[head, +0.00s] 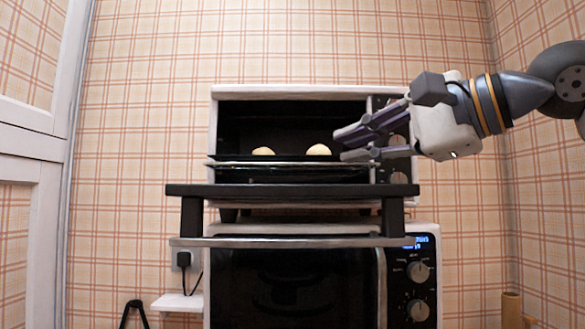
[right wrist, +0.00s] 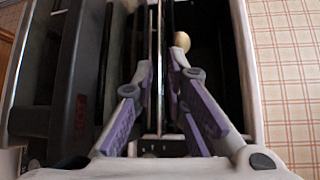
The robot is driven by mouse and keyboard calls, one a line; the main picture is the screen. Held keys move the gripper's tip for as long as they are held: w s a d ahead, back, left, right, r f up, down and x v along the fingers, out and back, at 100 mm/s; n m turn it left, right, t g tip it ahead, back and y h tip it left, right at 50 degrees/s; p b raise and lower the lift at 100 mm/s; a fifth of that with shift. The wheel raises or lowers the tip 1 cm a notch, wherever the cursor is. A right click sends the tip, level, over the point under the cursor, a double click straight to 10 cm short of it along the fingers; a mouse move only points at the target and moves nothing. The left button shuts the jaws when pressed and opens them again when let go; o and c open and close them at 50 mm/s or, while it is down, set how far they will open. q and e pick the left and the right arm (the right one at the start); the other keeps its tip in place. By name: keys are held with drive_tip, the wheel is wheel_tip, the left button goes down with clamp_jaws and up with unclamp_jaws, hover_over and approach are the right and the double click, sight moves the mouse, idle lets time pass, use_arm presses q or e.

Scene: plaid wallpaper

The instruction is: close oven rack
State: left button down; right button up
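The oven rack (head: 222,164) sticks out of the open oven (head: 290,95). It carries a dark tray (head: 285,157) with two pale round items, one at the left (head: 263,151) and one at the right (head: 318,150). My right gripper (head: 340,145) is at the right front of the rack, its fingers pointing left. In the right wrist view, its fingertips (right wrist: 160,65) are a little apart, on either side of the thin rack edge (right wrist: 154,110). A gap shows beside the edge, so contact is not clear. My left gripper is not in view.
The oven door (head: 290,190) hangs open and flat below the rack, with a long handle (head: 275,242) at its front. A microwave-like appliance (head: 425,250) stands underneath. The oven's knob panel (head: 398,177) is behind the gripper. A white cabinet (head: 45,150) is at the left.

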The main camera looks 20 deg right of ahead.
sight(298, 170)
drive_tip(key=x, duration=1)
drive_tip(key=shift+a, duration=0.25)
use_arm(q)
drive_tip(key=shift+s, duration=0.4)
use_arm(e)
clamp_jaws()
